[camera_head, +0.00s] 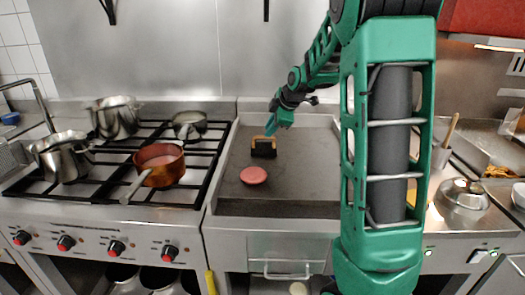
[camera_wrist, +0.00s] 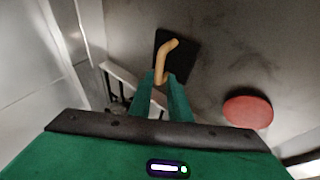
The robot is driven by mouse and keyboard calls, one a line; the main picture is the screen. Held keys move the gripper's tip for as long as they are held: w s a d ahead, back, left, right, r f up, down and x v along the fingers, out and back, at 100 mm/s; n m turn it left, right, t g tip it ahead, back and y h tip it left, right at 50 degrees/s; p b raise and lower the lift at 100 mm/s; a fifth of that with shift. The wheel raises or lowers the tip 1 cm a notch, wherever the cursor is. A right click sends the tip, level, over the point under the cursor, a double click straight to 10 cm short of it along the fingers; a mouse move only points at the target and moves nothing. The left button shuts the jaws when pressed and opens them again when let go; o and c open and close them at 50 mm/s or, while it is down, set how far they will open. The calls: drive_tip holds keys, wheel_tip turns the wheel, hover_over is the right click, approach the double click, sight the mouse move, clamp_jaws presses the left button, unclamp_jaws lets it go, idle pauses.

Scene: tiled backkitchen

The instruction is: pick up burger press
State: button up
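The burger press, a black square plate (camera_head: 263,149) with a tan bent handle, is on the griddle behind a round red patty (camera_head: 253,175). In the wrist view, its handle (camera_wrist: 165,57) stands out in front of the black plate (camera_wrist: 184,58). My gripper (camera_head: 272,127) is at the handle from above and slightly right in the head view. In the wrist view, the two green fingers (camera_wrist: 161,80) lie on either side of the handle's near end, with little gap. I cannot tell whether they grip it. The patty (camera_wrist: 248,111) lies to the right there.
The griddle (camera_head: 300,185) is otherwise clear. A stove on the left holds a copper saucepan (camera_head: 160,165) and several steel pots. A metal lid (camera_head: 461,195) and other kitchenware stand on the right counter. A steel wall (camera_head: 180,50) rises behind the griddle.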

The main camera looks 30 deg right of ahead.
sight(264, 138)
drive_tip(key=shift+x, duration=3.8)
drive_tip(key=shift+d, duration=0.1)
drive_tip(key=shift+r, duration=0.1)
clamp_jaws()
